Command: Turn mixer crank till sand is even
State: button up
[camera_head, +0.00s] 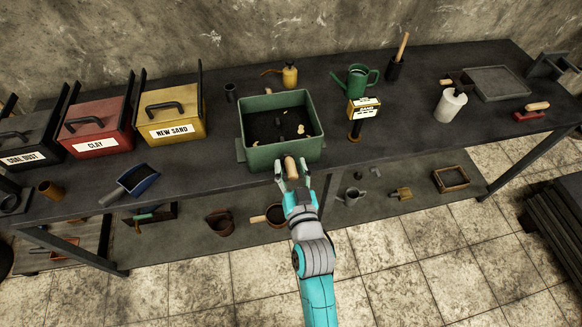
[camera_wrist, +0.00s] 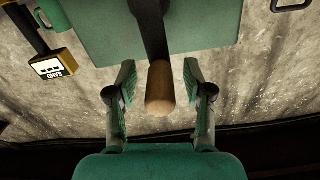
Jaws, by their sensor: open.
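The mixer is a green open box (camera_head: 283,157) on the bench, with dark sand and several pale lumps (camera_head: 275,124) inside. A wooden crank handle (camera_head: 291,166) sits at its front face. In the wrist view the wooden handle (camera_wrist: 160,88) hangs from a dark crank arm (camera_wrist: 152,30) in front of the green box wall (camera_wrist: 215,28). My gripper (camera_head: 292,172) is open, with one finger on each side of the handle. In the wrist view my gripper (camera_wrist: 160,85) shows gaps between both fingers and the handle.
Yellow new sand (camera_head: 171,112), red clay (camera_head: 97,127) and dark coal dust (camera_head: 24,143) bins stand at left. A blue scoop (camera_head: 137,180) lies near the front edge. A sign (camera_head: 364,108) and green watering can (camera_head: 357,79) stand right of the mixer. A lower shelf holds tools.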

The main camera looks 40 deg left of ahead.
grip_shut()
jog(key=shift+d, duration=0.1)
